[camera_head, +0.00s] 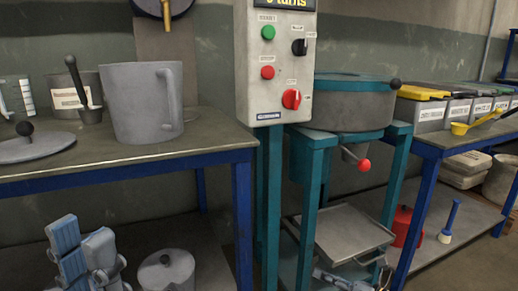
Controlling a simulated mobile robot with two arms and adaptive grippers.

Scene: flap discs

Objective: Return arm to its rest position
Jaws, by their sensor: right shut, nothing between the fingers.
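My left arm comes up at the lower left as blue and grey links, with the left gripper (112,272) low beside them. Its fingers are not clear, so I cannot tell if it is open or shut. My right gripper (345,281) shows at the bottom edge, in front of the teal stand's lower part. It is shut and empty, and partly cut off by the frame. Both are below the level of the tabletops.
A grey jug (140,105) and a lid (36,146) are on the left table (120,155). The teal machine (352,105) stands in the middle, with a flat metal tray (345,235) low in it. Labelled bins (430,113) line the right table. A control box (275,60) hangs above.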

